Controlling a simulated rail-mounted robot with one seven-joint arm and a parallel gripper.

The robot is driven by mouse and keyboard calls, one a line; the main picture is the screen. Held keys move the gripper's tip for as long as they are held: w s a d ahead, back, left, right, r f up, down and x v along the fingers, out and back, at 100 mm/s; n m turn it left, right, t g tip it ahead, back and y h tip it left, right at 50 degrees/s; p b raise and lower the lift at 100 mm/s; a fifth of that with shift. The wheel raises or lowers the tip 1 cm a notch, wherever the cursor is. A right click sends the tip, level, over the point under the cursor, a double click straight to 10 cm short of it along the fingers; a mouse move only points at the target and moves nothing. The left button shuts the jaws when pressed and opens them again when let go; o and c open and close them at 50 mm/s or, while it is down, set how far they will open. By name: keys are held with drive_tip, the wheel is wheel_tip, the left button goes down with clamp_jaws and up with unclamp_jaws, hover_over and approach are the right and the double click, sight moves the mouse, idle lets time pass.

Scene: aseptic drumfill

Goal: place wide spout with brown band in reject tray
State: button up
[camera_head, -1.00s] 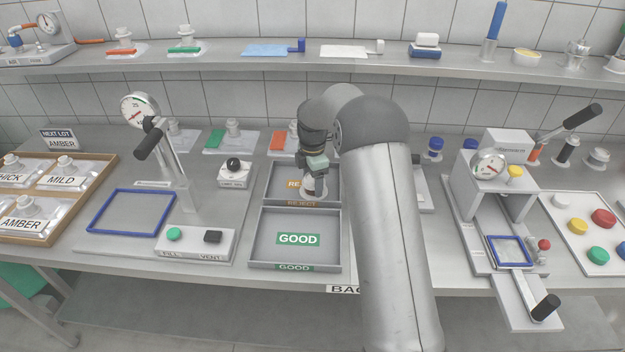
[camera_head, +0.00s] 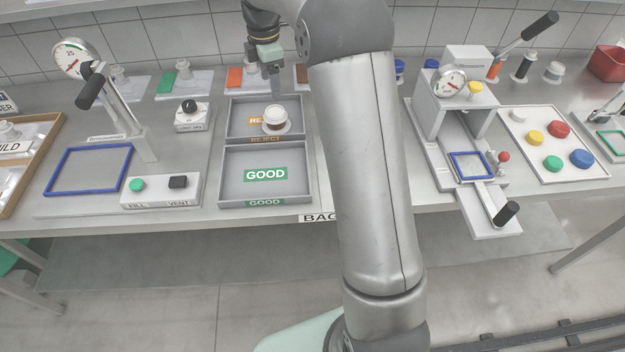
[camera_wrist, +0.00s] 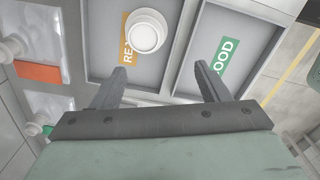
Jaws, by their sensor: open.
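The wide spout (camera_head: 275,119) is white and round with a brown band under its cap. It stands in the reject tray (camera_head: 235,121), at the right part of that tray, partly over the orange label. In the wrist view the spout (camera_wrist: 146,32) shows from above on the tray floor, apart from my fingers. My gripper (camera_wrist: 160,75) is open with nothing between its fingers.
The empty good tray (camera_head: 266,155) adjoins the reject tray in front. A button box (camera_head: 160,190) with a blue frame (camera_head: 90,170) lies to the left. A press (camera_head: 460,100) stands at the right. Bags with spouts (camera_head: 185,80) lie along the back.

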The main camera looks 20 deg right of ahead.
drive_tip(key=s+a+r+m, duration=0.1)
drive_tip(key=s+m, duration=0.3)
drive_tip(key=s, duration=0.4)
drive_tip(key=s+a+r+m, duration=0.15)
drive_tip(key=s+m, duration=0.25)
drive_tip(key=s, duration=0.4)
drive_tip(key=s+f+m, duration=0.3)
drive_tip(key=s+m, duration=0.2)
drive_tip(key=s, duration=0.5)
drive_tip(key=s+f+m, duration=0.3)
drive_tip(key=s+m, duration=0.2)
drive_tip(key=s, duration=0.6)
drive_tip(key=shift+d+f, duration=0.25)
drive_tip(key=shift+d, duration=0.1)
drive_tip(key=shift+s, duration=0.1)
